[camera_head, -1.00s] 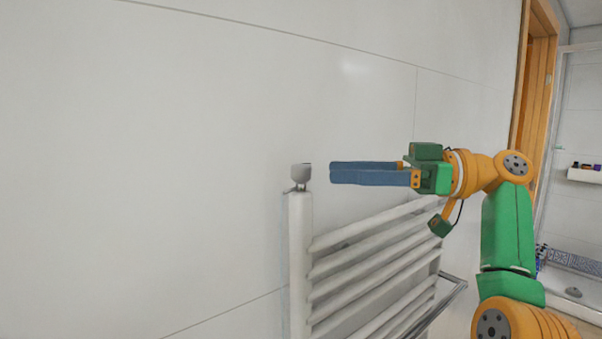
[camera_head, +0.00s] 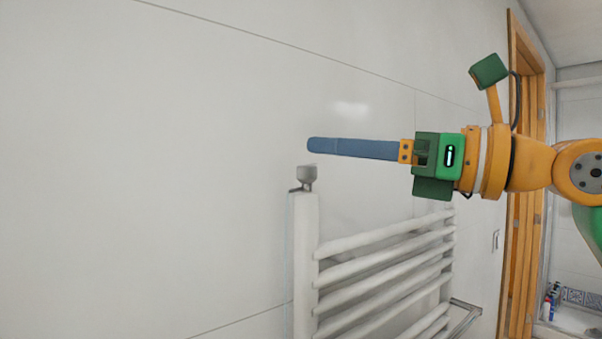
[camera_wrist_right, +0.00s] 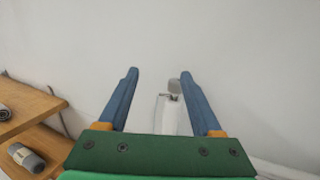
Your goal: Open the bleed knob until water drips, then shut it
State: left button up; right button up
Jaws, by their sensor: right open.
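The grey bleed knob (camera_head: 306,173) sits on top of the left upright of the white towel radiator (camera_head: 305,240). A small dark spout shows at its base on the left. My right gripper (camera_head: 312,145) is open and empty, its blue fingers pointing left, just above the knob in the head view. In the right wrist view the knob (camera_wrist_right: 174,86) shows between the two open fingers (camera_wrist_right: 158,73), close to the right one. I cannot tell whether that finger touches it. No water drops are visible. My left gripper is not in view.
White wall panels (camera_head: 180,150) stand behind the radiator. A wooden door frame (camera_head: 520,200) is at the right. The space left of the radiator is clear.

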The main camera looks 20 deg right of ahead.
aim_at(315, 170)
jog(key=shift+m+h, duration=0.3)
jog(key=shift+h, duration=0.5)
jog(key=w+p, duration=0.1)
jog(key=w, duration=0.1)
jog(key=w+a+f+p, duration=0.1)
jog(key=w, duration=0.1)
jog(key=w+a+f+p, duration=0.1)
jog(key=w, duration=0.1)
jog(key=shift+w+a+f+p, duration=0.2)
jog(key=shift+w+p, duration=0.15)
jog(key=shift+w, duration=0.05)
jog(key=shift+w+a+f, duration=0.1)
jog(key=shift+w+f, duration=0.05)
jog(key=shift+w, duration=0.1)
jog(key=shift+c, duration=0.2)
jog(key=shift+d, duration=0.25)
jog(key=c, duration=0.3)
jog(key=shift+s, duration=0.15)
grip_shut()
